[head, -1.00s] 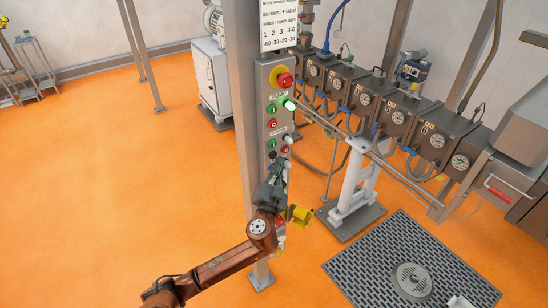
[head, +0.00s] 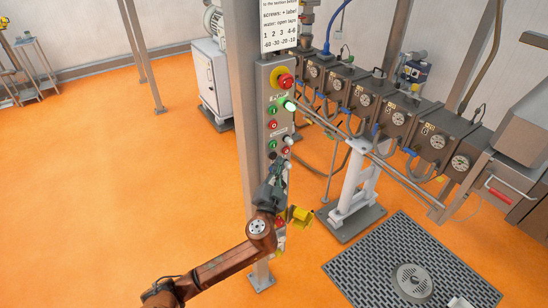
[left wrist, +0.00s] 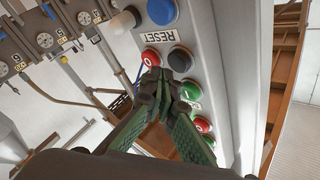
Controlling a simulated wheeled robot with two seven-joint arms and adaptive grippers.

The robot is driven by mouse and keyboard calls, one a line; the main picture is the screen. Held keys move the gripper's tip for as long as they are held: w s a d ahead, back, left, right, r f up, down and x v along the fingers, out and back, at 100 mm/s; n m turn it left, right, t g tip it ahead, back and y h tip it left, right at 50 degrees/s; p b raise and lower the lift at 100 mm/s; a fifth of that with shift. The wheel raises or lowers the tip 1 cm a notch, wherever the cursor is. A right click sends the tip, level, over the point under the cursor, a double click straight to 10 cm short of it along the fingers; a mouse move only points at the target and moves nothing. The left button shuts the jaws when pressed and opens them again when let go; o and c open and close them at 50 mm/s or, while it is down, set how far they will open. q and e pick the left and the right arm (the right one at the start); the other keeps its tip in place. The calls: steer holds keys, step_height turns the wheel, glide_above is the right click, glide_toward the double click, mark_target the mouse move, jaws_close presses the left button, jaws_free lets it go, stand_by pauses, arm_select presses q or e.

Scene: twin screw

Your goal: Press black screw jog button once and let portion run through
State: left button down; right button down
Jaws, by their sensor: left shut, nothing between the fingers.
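The black button (left wrist: 180,58) is a round dark cap on the grey control panel (head: 265,95). In the left wrist view it sits right of a red button marked O (left wrist: 151,58) and above a green button (left wrist: 190,90). My left gripper (left wrist: 160,78) is shut and empty. Its fingertips are just below the black and red buttons. I cannot tell whether they touch either one. In the head view my left gripper (head: 278,168) is at the lower part of the panel and hides some of its controls. My right gripper is not in view.
A blue button (left wrist: 162,12) is above the RESET label. The extruder barrel (head: 395,118) with gauges runs behind to the right. A floor grate (head: 360,262) lies below.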

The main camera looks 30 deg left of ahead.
arm_select(q)
steer(key=shift+a, duration=0.15)
stand_by(0.4)
steer(key=shift+w+a, duration=0.2)
steer(key=shift+a, duration=0.05)
steer(key=shift+w+a, duration=0.15)
steer(key=shift+a, duration=0.3)
stand_by(0.8)
stand_by(0.4)
steer(key=shift+s+d, duration=0.35)
steer(key=shift+d, duration=0.5)
steer(key=d, duration=0.1)
steer(key=s+d, duration=0.1)
steer(key=d, duration=0.1)
steer(key=s+d, duration=0.1)
steer(key=shift+d, duration=0.3)
stand_by(0.4)
